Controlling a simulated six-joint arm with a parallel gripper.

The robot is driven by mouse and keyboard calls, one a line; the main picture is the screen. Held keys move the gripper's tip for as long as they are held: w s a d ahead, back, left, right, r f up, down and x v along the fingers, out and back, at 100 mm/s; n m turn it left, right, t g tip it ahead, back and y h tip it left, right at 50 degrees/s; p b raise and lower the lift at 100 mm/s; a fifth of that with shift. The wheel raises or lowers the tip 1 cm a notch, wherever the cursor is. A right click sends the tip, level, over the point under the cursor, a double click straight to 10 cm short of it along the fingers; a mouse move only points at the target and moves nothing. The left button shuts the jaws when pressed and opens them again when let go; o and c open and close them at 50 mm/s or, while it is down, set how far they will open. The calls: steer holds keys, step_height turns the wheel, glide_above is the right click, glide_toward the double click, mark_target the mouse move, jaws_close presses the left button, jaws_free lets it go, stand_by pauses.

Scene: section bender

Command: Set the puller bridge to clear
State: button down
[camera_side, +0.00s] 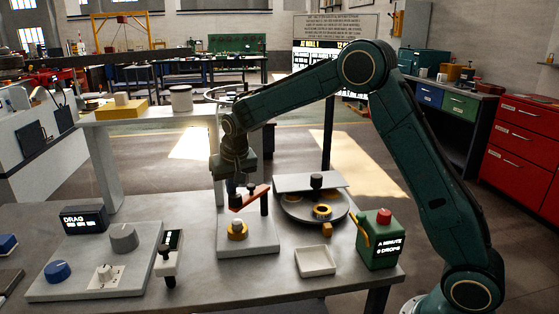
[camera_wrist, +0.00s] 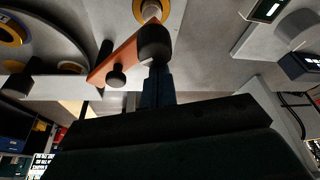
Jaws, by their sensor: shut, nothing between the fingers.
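The puller bridge looks to be the orange-red bar (camera_side: 250,197) on a dark post above a grey plate (camera_side: 262,247). Its free end reaches over a yellow ring (camera_side: 237,231) with a pale centre. In the wrist view the bar (camera_wrist: 122,57) runs from beside the yellow ring (camera_wrist: 176,20) down to the left. A short dark knob (camera_wrist: 116,75) stands on it. My gripper (camera_side: 240,188) points down at the bar's free end. In the wrist view its fingers (camera_wrist: 158,80) are together, close to a dark rounded cap (camera_wrist: 155,43); I cannot tell whether they touch it.
Right of the bar is a dark turntable (camera_side: 312,210) with a grey plate above it. A white tray (camera_side: 315,261) and a green box (camera_side: 378,240) stand at the front right. A knob panel (camera_side: 95,265) and a small lever unit (camera_side: 169,258) are at left.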

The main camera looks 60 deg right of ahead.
mark_target(239, 194)
steer(key=shift+s, duration=0.15)
steer(key=shift+s+n+y, duration=0.5)
steer(key=shift+s+n, duration=0.9)
steer(key=shift+n, duration=0.1)
steer(key=shift+s+d+n+y, duration=0.15)
steer(key=shift+s+n+y, duration=0.05)
steer(key=shift+s+n, duration=0.4)
steer(key=shift+s+d+n+y, duration=0.1)
steer(key=shift+s+n+y, duration=0.1)
steer(key=shift+s+n, duration=0.4)
steer(key=shift+s+d+n+y, duration=0.2)
steer(key=shift+s+d+n, duration=0.2)
steer(key=shift+s+n, duration=0.3)
steer(key=shift+s+d+n+y, duration=0.2)
steer(key=shift+s+d+n, duration=0.25)
steer(key=shift+s, duration=0.45)
steer(key=shift+s+f, duration=0.1)
